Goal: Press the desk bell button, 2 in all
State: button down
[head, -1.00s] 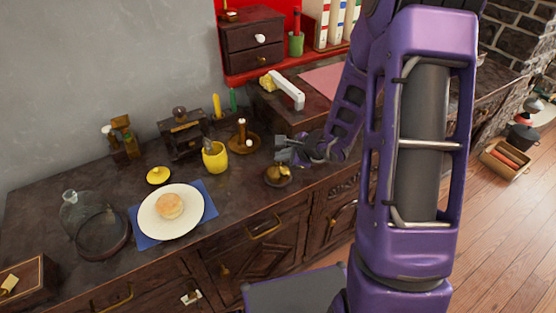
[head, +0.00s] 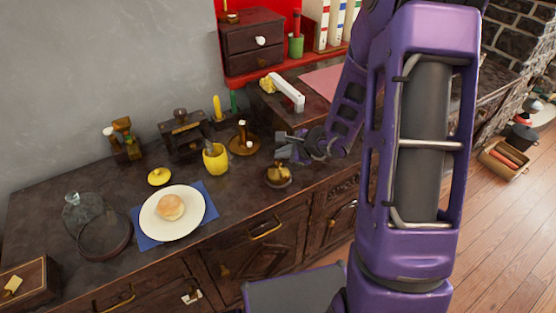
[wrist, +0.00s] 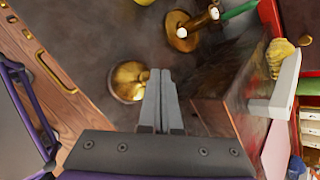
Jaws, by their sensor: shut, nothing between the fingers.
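The desk bell (head: 278,176) is a small brass dome near the front edge of the dark counter. My gripper (head: 281,147) is shut and empty, just behind and above the bell in the head view. In the wrist view the bell (wrist: 127,80) lies just left of my closed fingertips (wrist: 160,73), with its right edge close to them. A gap between the fingers and the bell shows in the head view. The bell's button is too small to make out clearly.
A yellow cup (head: 215,158) and a brass candle holder (head: 243,140) stand left of my gripper. A plate (head: 185,228) with a bun lies further left. A raised wooden box (head: 309,110) with a white-handled object (head: 287,92) stands behind my gripper.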

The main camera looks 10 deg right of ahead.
notch_tip(320, 180, up, 5)
jog(key=p, duration=0.3)
dwell(0.4)
dwell(2.5)
jog(key=s+d+f+n+g+h+p, duration=0.4)
jog(key=s+d+n, duration=0.25)
jog(key=n, duration=1.15)
jog(key=w+a+r+n+t+y+p, duration=0.3)
jog(key=w+a+r+n, duration=0.3)
jog(key=n, duration=1.2)
jog(key=shift+w+a+r+t+y, duration=0.3)
jog(key=shift+r+t+y, duration=0.2)
jog(key=shift+r, duration=0.4)
